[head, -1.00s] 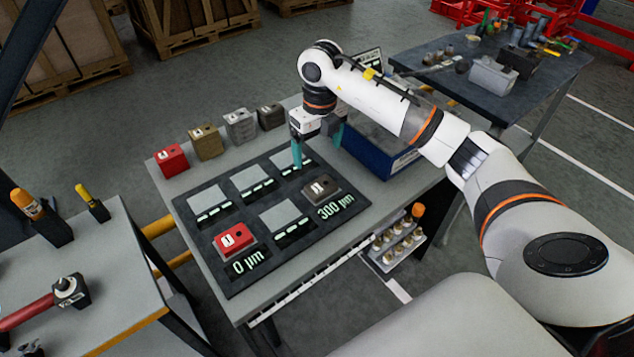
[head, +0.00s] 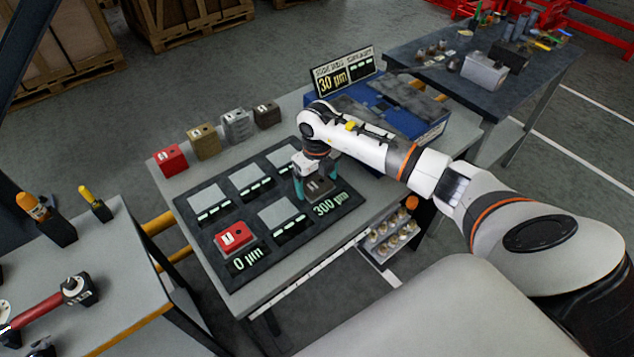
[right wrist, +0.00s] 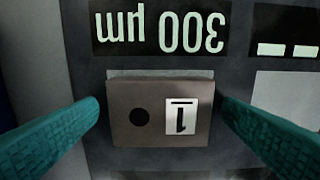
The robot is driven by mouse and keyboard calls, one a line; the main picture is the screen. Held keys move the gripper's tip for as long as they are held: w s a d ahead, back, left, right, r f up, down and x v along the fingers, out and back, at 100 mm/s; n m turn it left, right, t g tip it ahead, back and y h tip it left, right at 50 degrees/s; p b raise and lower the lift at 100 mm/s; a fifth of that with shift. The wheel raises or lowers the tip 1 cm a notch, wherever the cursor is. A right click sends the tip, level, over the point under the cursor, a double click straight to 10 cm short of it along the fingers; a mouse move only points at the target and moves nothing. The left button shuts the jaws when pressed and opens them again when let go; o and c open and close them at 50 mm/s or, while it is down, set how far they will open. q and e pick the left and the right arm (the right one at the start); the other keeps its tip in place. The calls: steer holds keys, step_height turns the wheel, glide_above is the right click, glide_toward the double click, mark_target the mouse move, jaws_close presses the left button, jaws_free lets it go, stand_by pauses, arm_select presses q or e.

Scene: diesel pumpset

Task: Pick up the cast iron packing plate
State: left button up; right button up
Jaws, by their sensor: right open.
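The cast iron packing plate, by its look the dark grey-brown block (head: 320,189), sits on the board's square by the 300 µm readout. In the right wrist view this plate (right wrist: 150,92) shows a dark round hole and a white label marked 1. My right gripper (head: 316,186) is open over it, pointing down, with a teal finger on either side. In the right wrist view the gripper (right wrist: 160,115) has gaps between both fingers and the plate. My left gripper is not in view.
A red block (head: 235,237) sits on the dark board (head: 222,196) at 0 µm. Red, tan, grey and dark blocks stand along the table's back edge. A blue case (head: 425,125) with a 30 µm sign (head: 343,76) stands to the right.

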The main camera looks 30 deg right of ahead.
mark_target(317, 183)
steer(key=shift+w, duration=0.1)
steer(key=c, duration=1.4)
steer(key=shift+o, duration=0.2)
steer(key=shift+r, duration=0.1)
step_height(317, 183, up, 10)
steer(key=b, duration=0.2)
